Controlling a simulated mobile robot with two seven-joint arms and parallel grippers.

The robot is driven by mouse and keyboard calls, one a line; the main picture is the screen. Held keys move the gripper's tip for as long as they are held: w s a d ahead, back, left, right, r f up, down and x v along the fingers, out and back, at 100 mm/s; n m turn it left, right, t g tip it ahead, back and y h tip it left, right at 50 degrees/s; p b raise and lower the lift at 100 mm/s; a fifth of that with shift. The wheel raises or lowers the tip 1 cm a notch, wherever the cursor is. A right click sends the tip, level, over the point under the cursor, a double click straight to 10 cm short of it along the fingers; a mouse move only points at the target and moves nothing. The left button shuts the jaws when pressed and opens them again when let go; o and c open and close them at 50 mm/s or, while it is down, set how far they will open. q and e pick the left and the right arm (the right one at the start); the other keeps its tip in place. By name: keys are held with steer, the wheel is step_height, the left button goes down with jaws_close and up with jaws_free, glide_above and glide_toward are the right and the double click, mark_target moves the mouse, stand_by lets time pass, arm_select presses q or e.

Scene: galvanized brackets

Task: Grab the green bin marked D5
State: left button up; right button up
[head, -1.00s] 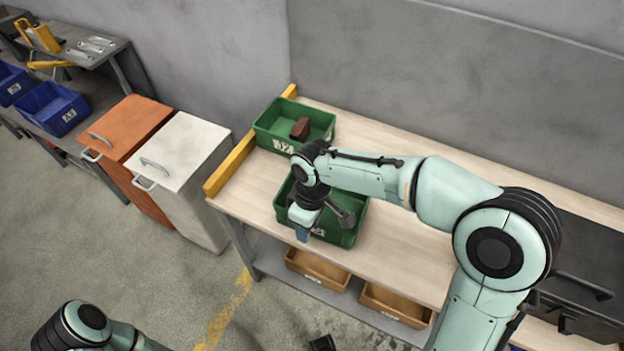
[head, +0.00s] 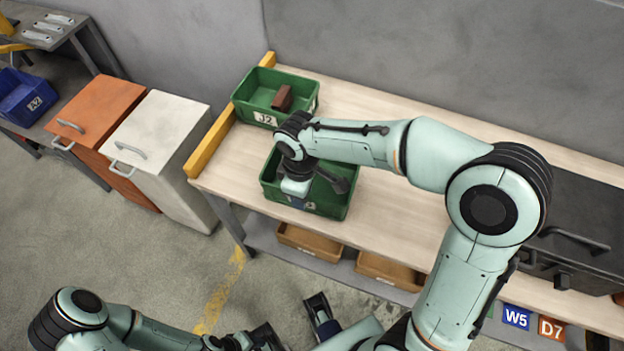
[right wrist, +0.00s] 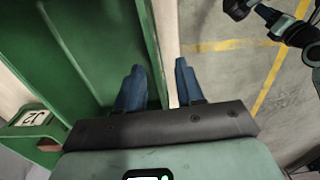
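A green bin (head: 348,203) stands near the front edge of the wooden bench. Its front label is mostly covered by my right gripper (head: 297,202), so I cannot read its full code. In the right wrist view, my right gripper (right wrist: 158,88) is open, its blue fingers on either side of the green bin's wall (right wrist: 153,50), with a gap on the outer side. A second green bin (head: 310,102), marked J2, stands behind it holding a brown block (head: 283,98). My left gripper (head: 294,325) is low at the bottom edge, its fingers apart and empty.
A yellow rail (head: 209,148) lines the bench's left end. Tan bins (head: 310,243) sit on the shelf below. Orange (head: 110,100) and white (head: 160,130) cabinets stand left. A dark grey case (head: 580,225) is on the right. The bench's middle is clear.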

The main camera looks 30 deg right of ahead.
step_height(320, 180, down, 4)
steer(key=shift+w+r, duration=0.1)
steer(key=shift+w, duration=0.05)
jaws_close()
steer(key=shift+r, duration=0.15)
